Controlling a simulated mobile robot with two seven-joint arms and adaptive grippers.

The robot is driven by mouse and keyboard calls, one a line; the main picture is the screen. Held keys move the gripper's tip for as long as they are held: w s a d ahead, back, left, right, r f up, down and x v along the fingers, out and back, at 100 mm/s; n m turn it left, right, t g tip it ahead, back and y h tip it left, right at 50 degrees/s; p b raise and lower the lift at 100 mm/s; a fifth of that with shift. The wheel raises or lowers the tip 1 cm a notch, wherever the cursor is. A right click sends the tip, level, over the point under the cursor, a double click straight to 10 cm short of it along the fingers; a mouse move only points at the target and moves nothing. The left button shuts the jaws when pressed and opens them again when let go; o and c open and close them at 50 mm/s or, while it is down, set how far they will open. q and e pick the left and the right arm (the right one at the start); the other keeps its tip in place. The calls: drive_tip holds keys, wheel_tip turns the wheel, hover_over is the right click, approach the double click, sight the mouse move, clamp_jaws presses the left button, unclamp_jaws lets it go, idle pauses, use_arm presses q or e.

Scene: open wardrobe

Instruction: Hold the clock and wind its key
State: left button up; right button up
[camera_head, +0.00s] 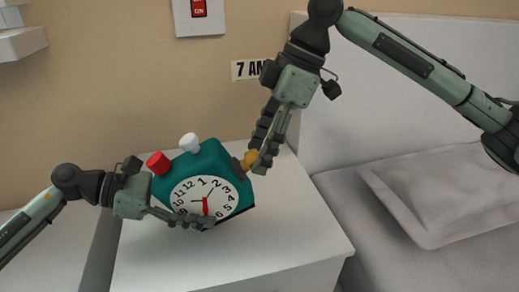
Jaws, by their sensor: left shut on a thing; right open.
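My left gripper (185,215) is shut on the clock from the left, with a finger across the lower face. The yellow-orange key (250,160) sticks out of the clock's right side. My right gripper (257,165) is open, pointing down at the key, its fingers around or beside it and partly hiding it.
The white nightstand (300,240) has clear room to the right and front of the clock. A bed with a grey pillow (440,195) is at the right. A "7 AM" sign (250,70) and a white panel with a red switch (199,10) are on the wall.

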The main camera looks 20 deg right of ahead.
drive_tip(key=shift+a+f, duration=0.1)
drive_tip(key=shift+f, duration=0.15)
drive_tip(key=c, duration=1.1)
drive_tip(key=shift+c, duration=0.3)
